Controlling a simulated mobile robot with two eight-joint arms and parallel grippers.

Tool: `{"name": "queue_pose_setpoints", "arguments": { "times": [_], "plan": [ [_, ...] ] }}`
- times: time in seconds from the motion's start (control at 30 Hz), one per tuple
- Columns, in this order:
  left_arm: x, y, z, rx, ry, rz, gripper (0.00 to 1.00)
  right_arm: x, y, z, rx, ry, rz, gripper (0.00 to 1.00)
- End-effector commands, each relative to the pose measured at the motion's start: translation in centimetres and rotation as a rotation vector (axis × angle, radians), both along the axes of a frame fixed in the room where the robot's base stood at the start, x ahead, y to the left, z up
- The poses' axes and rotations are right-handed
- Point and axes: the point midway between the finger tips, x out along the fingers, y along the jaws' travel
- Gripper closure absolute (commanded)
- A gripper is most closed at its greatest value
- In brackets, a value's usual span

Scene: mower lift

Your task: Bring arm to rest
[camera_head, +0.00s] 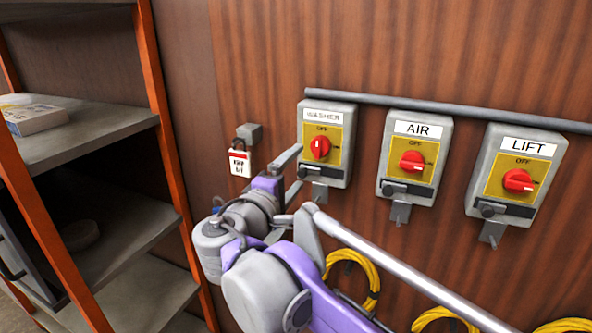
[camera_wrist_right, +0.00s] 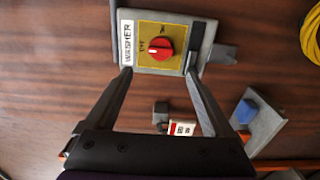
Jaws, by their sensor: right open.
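My right gripper (camera_head: 301,166) is open and empty, just left of the lower part of the WASHER switch box (camera_head: 327,113). In the right wrist view its two fingers (camera_wrist_right: 160,72) reach toward the same box (camera_wrist_right: 175,17), with a clear gap between them. I cannot tell whether a fingertip touches the box. The red WASHER knob (camera_head: 320,147) has its white mark upright, toward OFF. A red and white padlock (camera_head: 240,162) hangs from a grey wall block (camera_head: 248,134) left of the gripper. It also shows between the fingers in the wrist view (camera_wrist_right: 182,128). My left gripper is out of view.
The AIR box (camera_head: 417,128) and LIFT box (camera_head: 520,145) stand to the right, their knob marks sideways. A grey conduit (camera_head: 450,108) runs above. Yellow coiled cables (camera_head: 352,257) hang below. An orange-framed shelf (camera_head: 90,128) stands at left, close to the arm.

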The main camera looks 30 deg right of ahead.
Motion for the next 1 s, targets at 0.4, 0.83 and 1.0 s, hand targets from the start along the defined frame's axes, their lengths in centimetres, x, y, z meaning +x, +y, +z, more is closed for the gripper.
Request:
{"name": "queue_pose_setpoints", "arguments": {
  "times": [0.4,0.83,1.0],
  "plan": [
    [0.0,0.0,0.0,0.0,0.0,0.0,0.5,-1.6,-1.4,-4.0,0.118,0.046,-0.023,0.13],
    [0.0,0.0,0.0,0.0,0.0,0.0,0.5,-15.2,0.3,-30.4,1.079,0.204,-0.147,0.13],
    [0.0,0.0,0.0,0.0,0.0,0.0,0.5,-18.7,4.1,-36.0,1.397,0.18,-0.167,0.13]
  ]
}}
